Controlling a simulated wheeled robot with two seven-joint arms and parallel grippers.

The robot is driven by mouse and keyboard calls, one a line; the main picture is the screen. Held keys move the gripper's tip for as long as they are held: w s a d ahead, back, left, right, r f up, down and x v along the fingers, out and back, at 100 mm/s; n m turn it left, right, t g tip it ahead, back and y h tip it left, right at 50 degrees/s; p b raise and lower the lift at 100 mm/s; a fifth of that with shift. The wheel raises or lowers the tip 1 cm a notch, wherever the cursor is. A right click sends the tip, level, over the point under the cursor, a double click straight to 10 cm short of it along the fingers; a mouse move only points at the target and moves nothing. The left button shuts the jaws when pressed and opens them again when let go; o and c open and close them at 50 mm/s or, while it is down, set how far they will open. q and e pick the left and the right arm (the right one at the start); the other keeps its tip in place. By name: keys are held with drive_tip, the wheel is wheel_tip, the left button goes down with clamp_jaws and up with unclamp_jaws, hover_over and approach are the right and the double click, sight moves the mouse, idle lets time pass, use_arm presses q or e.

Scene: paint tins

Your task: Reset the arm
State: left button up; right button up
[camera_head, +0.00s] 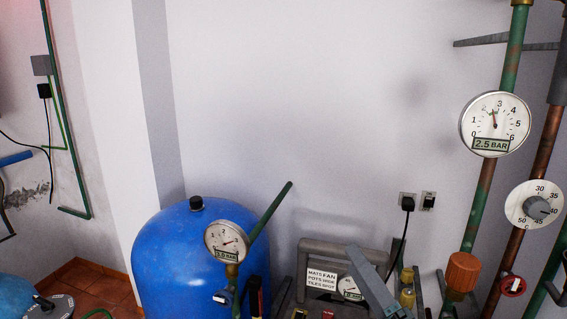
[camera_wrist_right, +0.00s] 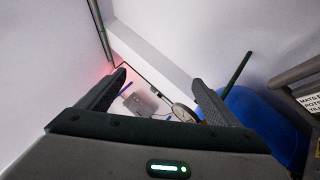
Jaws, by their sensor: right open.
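My right gripper (camera_wrist_right: 158,78) fills the lower part of the right wrist view. Its two dark fingers stand wide apart with nothing between them. Beyond the fingers are a pale wall and, farther off, a gauge and some grey fittings. In the head view, a grey angled bar shows at the bottom, right of centre; I cannot tell for sure whether it is part of my right gripper. My left gripper does not show in either view. No paint tins can be made out.
A blue tank (camera_head: 170,258) with a gauge (camera_head: 227,241) stands at lower left of centre. A lettered sign (camera_head: 322,279) is right of it. Green and copper pipes (camera_head: 545,150) with a large gauge (camera_head: 495,124) and dial (camera_head: 534,204) run down the right. The upper middle wall is clear.

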drive_tip(key=s+d+f+m+g+h, duration=0.2)
drive_tip(key=d+f+m+h, duration=0.15)
drive_tip(key=f+m, duration=0.35)
drive_tip(key=s+d+f+m+g+h, duration=0.2)
drive_tip(key=f+m+h, duration=0.25)
drive_tip(key=f, duration=0.45)
drive_tip(key=s+d+f+m+g+h, duration=0.2)
drive_tip(key=s+d+f+m+h, duration=0.1)
drive_tip(key=f+m, duration=0.4)
drive_tip(key=s+f+m+g, duration=0.45)
drive_tip(key=s+f, duration=0.45)
drive_tip(key=s, duration=0.3)
drive_tip(key=s+f+m+g, duration=0.4)
drive_tip(key=s+f+g, duration=0.3)
drive_tip(key=s, duration=0.5)
drive_tip(key=s+f+b+x, duration=0.1)
drive_tip(key=s+x, duration=0.2)
drive_tip(key=x, duration=1.2)
drive_tip(key=s+a+f+x, duration=0.1)
drive_tip(key=s+x, duration=0.3)
drive_tip(key=x, duration=1)
drive_tip(key=s+d+f+g+b, duration=0.1)
drive_tip(key=s+d+f, duration=0.2)
drive_tip(key=s+f, duration=1.5)
drive_tip(key=shift+s+d+f+n+g, duration=0.2)
drive_tip(key=shift+s+f+n+g, duration=0.1)
drive_tip(key=shift+s+f+g, duration=0.1)
